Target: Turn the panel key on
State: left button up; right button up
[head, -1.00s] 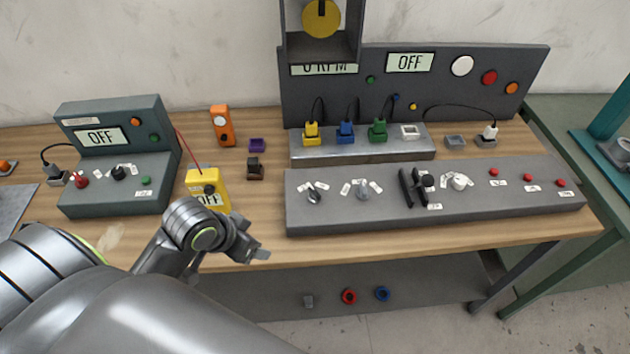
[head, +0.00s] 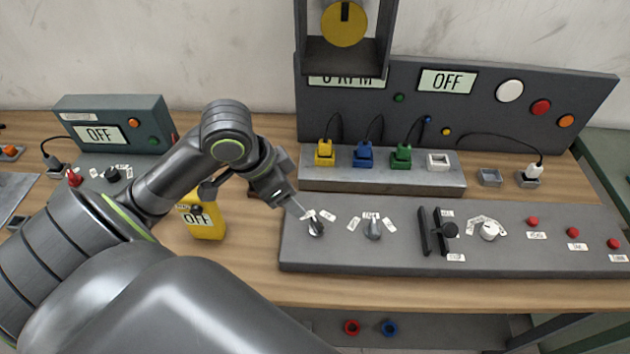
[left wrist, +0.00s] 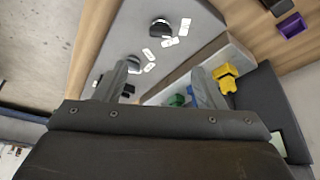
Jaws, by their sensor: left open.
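A grey control console (head: 400,258) lies on the table with several controls. At its left end is a dark turning control with a pale edge (head: 316,228) with small labels behind it, too small to read; a similar one (head: 374,229) is to its right. I cannot tell for certain which is the panel key. Both also show in the left wrist view, the left-end one (left wrist: 160,27) beyond the fingers and the other (left wrist: 133,63) near one finger. My left gripper (head: 297,207) is open and empty, just behind and left of the left-end control. My right gripper is not in view.
The back panel's display (head: 447,80) reads OFF. A plug rail (head: 380,179) with yellow, blue and green plugs stands behind the console. A black lever (head: 447,230) and red buttons are to the right. A yellow meter (head: 206,222) stands under my left arm.

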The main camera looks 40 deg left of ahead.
pick_arm(q)
jog(key=b, duration=0.1)
send_near(318, 223)
jog(key=b+x, duration=0.1)
jog(key=x, duration=0.3)
jog(key=shift+f, duration=0.1)
jog(key=b+x, duration=0.1)
jog(key=x, duration=0.2)
jog(key=shift+w+f, duration=0.1)
jog(key=shift+f, duration=0.1)
jog(key=shift+w+d+f, duration=0.1)
jog(key=shift+w+f, duration=0.15)
jog(key=shift+f, duration=0.25)
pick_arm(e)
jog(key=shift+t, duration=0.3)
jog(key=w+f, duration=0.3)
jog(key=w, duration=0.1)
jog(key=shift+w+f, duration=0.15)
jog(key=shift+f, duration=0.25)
